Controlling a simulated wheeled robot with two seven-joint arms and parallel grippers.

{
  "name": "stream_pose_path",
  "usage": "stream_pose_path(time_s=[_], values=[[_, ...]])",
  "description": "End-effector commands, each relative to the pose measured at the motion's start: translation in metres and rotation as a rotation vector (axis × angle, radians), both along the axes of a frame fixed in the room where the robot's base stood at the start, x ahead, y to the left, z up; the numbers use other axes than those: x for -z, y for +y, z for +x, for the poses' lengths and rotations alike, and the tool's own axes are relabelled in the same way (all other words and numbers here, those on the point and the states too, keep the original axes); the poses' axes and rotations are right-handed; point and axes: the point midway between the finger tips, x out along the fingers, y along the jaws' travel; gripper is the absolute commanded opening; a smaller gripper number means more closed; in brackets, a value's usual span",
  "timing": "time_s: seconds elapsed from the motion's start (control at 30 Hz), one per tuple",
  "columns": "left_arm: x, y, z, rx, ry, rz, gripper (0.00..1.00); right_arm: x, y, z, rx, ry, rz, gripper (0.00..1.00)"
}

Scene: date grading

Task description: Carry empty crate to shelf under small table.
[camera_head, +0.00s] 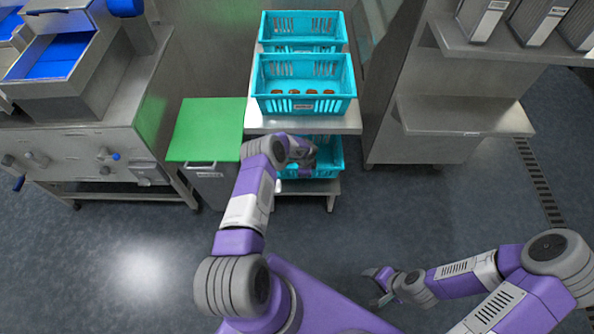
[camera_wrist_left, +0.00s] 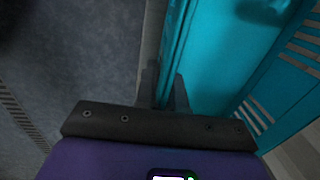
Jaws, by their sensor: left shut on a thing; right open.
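A turquoise crate (camera_head: 325,160) is at the lower shelf (camera_head: 322,187) of the small table (camera_head: 350,124), under its top. My left arm and gripper hide part of it. In the left wrist view the crate (camera_wrist_left: 222,65) shows a bare inside where visible, with a dark patch at the top. My left gripper (camera_wrist_left: 163,85) is shut on the crate's near wall; in the head view it (camera_head: 308,160) is largely covered by its own wrist. I cannot tell whether the crate rests fully on the shelf. My right gripper (camera_head: 376,287) is open and empty, low over the floor.
Two turquoise crates stand on the small table; the front one (camera_head: 305,106) holds several brown dates, the rear one is (camera_head: 303,27). A green-lidded bin (camera_head: 206,130) stands close on the left. A steel shelf rack (camera_head: 465,116) stands right. Floor in front is clear.

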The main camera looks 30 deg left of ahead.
Motion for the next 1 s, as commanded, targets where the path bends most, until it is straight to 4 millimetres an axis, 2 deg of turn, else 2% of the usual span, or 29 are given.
stream_pose_path(time_s=[0.13, 0.4, 0.67, 0.9, 1.0], values=[[0.010, 0.009, 0.000, 0.015, -0.002, -0.001, 0.00, 0.007, 0.000, 0.000, 0.000, 0.000, 0.000, 0.64], [0.058, 0.010, -0.001, 0.017, 0.000, -0.001, 0.00, 0.038, 0.000, 0.000, 0.000, 0.000, 0.000, 0.64], [0.073, 0.010, -0.001, 0.016, -0.002, -0.001, 0.00, 0.047, 0.000, 0.000, 0.000, 0.000, 0.000, 0.64], [0.103, 0.010, -0.001, 0.015, -0.001, -0.001, 0.00, 0.068, 0.000, 0.000, 0.000, 0.000, 0.000, 0.64], [0.104, 0.010, -0.001, 0.016, -0.001, -0.001, 0.00, 0.068, 0.000, 0.000, 0.000, 0.000, 0.000, 0.64]])
